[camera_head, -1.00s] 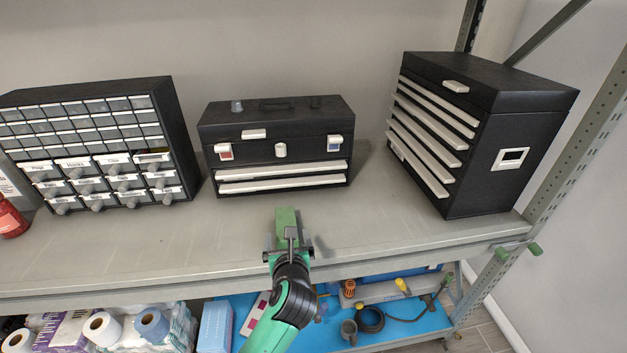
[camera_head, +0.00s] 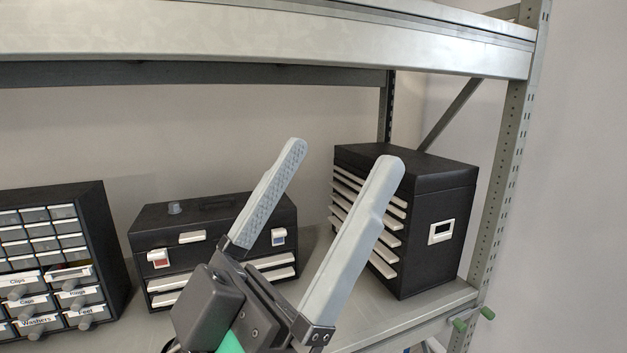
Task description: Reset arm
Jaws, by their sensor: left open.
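My left gripper (camera_head: 345,155) is large in the foreground of the head view. Its two long grey fingers point up and slightly right, spread wide apart, with nothing between them. It appears in front of the black toolbox (camera_head: 160,223) and the black multi-drawer chest (camera_head: 410,167), hiding the toolbox's right front and part of the chest's drawers. It looks much nearer the camera than either. My right gripper is not in view.
A small-parts drawer cabinet (camera_head: 90,225) with labelled drawers stands at the left on the grey shelf (camera_head: 425,318). The upper shelf's metal edge (camera_head: 250,35) crosses the top. A perforated rack post (camera_head: 497,185) stands at the right.

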